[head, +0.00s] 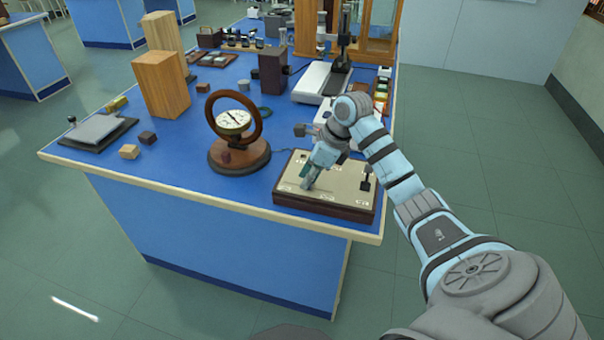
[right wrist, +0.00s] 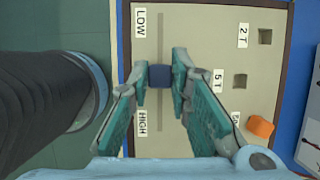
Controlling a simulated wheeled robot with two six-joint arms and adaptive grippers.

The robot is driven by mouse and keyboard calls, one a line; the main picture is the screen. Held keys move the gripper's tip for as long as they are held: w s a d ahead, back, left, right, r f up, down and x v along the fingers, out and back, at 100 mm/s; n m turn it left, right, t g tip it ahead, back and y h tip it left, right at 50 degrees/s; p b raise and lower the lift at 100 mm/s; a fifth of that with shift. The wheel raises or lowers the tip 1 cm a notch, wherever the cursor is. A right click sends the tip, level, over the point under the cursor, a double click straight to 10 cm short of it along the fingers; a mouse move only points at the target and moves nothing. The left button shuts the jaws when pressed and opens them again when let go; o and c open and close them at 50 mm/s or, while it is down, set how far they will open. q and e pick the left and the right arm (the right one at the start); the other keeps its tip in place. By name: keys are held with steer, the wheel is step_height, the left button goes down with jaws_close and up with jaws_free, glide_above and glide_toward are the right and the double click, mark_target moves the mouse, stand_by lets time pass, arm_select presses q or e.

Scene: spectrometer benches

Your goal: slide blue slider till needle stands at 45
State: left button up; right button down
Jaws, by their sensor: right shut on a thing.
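The blue slider (right wrist: 160,76) sits on a slot in the cream panel (right wrist: 205,45), between the LOW label (right wrist: 140,23) and the HIGH label (right wrist: 141,124), roughly midway. My right gripper (right wrist: 163,82) is shut on the slider, one finger on each side. In the head view, my right gripper (head: 308,184) reaches down onto the left part of the panel box (head: 325,205) and hides the slider. The round dial (head: 233,122) with a dark needle stands in a wooden ring on a base, left of the box. Its numbers are too small to read. My left gripper is out of view.
The panel has square holes beside labels such as 2 T (right wrist: 243,36), and an orange piece (right wrist: 260,126). A dark upright lever (head: 366,181) stands at the box's right side. Wooden blocks (head: 161,85) and a white instrument (head: 312,82) stand farther back on the blue bench (head: 190,165).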

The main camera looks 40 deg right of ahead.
steer(key=shift+s+d, duration=0.1)
steer(key=c, duration=1.5)
jaws_free()
steer(key=shift+r, duration=0.15)
steer(key=v, duration=1.1)
steer(key=shift+s+d+r, duration=0.1)
steer(key=shift+r, duration=0.25)
